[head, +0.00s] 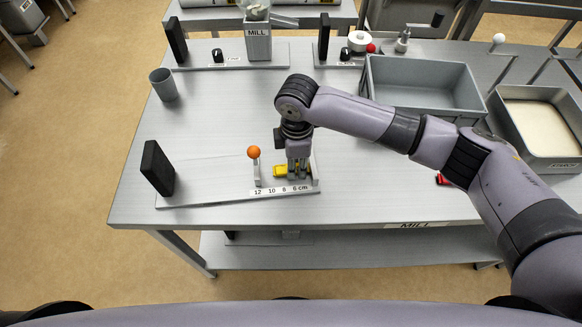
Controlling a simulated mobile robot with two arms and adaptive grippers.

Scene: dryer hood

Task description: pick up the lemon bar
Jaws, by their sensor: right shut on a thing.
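The gripper hides the bar's right part. I cannot tell whether the bar touches the fixture's base. My left gripper is not in view.
An orange ball (253,152) on a short post stands just left of the bar. A black block (157,168) stands at the fixture's left end. A grey cup (163,84), grey bin (425,84) and pale-filled tray (540,125) stand farther off. The table's left middle is clear.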

